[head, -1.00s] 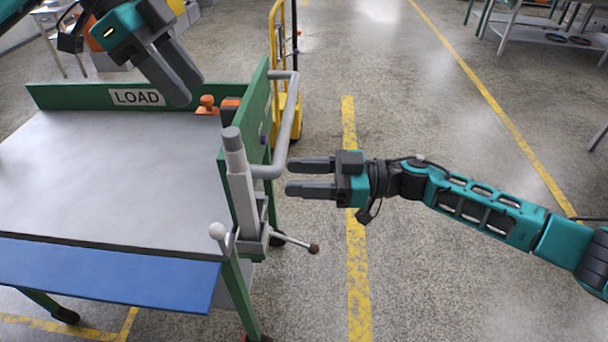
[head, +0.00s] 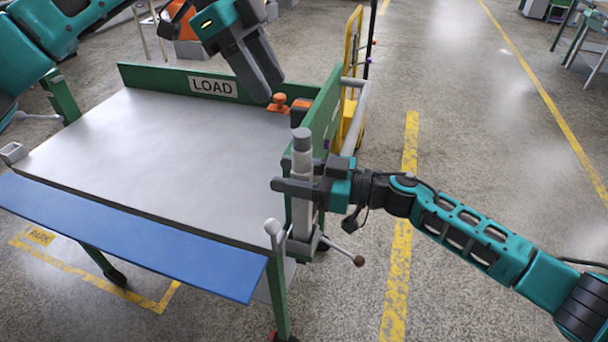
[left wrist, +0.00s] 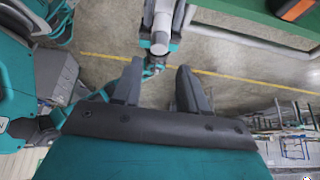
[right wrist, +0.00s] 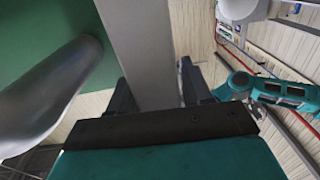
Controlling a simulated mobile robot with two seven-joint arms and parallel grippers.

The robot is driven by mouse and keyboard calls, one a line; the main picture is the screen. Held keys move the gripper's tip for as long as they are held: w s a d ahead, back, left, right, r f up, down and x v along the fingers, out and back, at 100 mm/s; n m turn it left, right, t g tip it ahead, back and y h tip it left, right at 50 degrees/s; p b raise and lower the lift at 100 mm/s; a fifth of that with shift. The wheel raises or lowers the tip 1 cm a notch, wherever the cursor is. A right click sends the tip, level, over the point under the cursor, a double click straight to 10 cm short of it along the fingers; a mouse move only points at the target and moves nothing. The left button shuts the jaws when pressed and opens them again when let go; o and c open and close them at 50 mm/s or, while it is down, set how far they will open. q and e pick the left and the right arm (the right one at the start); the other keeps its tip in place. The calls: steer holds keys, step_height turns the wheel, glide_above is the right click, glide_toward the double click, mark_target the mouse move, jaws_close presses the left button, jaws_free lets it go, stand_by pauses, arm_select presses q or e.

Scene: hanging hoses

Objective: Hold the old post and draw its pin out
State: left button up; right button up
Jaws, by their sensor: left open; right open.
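The old post (head: 302,205) is a grey upright bar with a darker cap at the cart's near right corner, seated in a bracket. My right gripper (head: 281,190) is open, with its fingers on either side of the post. The right wrist view shows the post (right wrist: 142,55) between the fingers; I cannot tell if they touch it. Low on the bracket, one rod ends in a brown ball (head: 359,261) and another in a pale ball (head: 273,227); I cannot tell which is the pin. My left gripper (head: 270,92) is open and empty above the cart's back right corner.
Orange parts (head: 278,103) sit at the back corner. The floor to the right is open.

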mark_target(302, 132)
steer(key=shift+c, duration=0.5)
steer(key=c, duration=0.7)
arm_select(q)
steer(key=shift+o, duration=0.5)
arm_select(e)
steer(key=shift+c, duration=0.3)
arm_select(q)
steer(key=shift+o, duration=0.8)
steer(key=shift+d+r, duration=0.15)
steer(key=shift+d, duration=0.1)
steer(key=shift+o, duration=0.3)
steer(key=s+d+r+t+y, duration=0.1)
steer(key=d+r+y, duration=0.2)
steer(key=d+y, duration=0.2)
steer(key=shift+s+r+t+y, duration=0.3)
steer(key=shift+s+t, duration=0.05)
steer(key=shift+t, duration=0.05)
step_height(302, 132, down, 12)
steer(key=shift+r, duration=0.1)
jaws_close()
